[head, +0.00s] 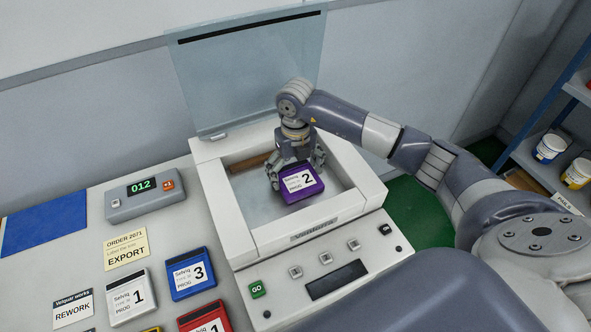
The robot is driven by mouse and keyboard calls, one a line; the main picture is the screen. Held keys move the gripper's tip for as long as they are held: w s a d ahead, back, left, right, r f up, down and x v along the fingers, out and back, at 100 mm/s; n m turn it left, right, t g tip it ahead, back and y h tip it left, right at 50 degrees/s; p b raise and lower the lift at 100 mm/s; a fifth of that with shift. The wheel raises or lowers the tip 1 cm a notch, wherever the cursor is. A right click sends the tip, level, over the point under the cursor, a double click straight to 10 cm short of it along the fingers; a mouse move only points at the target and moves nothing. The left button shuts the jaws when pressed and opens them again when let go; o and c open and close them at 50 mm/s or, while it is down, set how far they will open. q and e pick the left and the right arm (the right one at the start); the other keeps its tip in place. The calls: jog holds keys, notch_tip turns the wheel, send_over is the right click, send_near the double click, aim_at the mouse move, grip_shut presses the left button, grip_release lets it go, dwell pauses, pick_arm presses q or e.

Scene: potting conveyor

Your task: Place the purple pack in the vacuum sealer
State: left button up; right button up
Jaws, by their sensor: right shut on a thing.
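The purple pack (303,196) carries a white label with the number 2. It is in my right gripper (296,172), whose fingers are closed on its sides. The pack is tilted, inside the outline of the open vacuum sealer's chamber; I cannot tell whether it touches the chamber floor. The vacuum sealer (224,213) is a white box with a sunken chamber. Its clear lid (250,75) stands raised at the back. A brown bar lies along the chamber's back side, partly hidden by the gripper. My left gripper is not in view.
Left of the sealer lie a white pack 1 (124,299), a blue pack 3 (190,277) and a red pack (200,322). A grey counter box (125,206) reads 012. A blue mat (45,224) lies far left. A shelf with tubs (550,148) stands at right.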

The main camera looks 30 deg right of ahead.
jog(key=shift+f, duration=0.2)
jog(key=o, duration=1)
jog(key=shift+r, duration=0.1)
jog(key=shift+c, duration=0.2)
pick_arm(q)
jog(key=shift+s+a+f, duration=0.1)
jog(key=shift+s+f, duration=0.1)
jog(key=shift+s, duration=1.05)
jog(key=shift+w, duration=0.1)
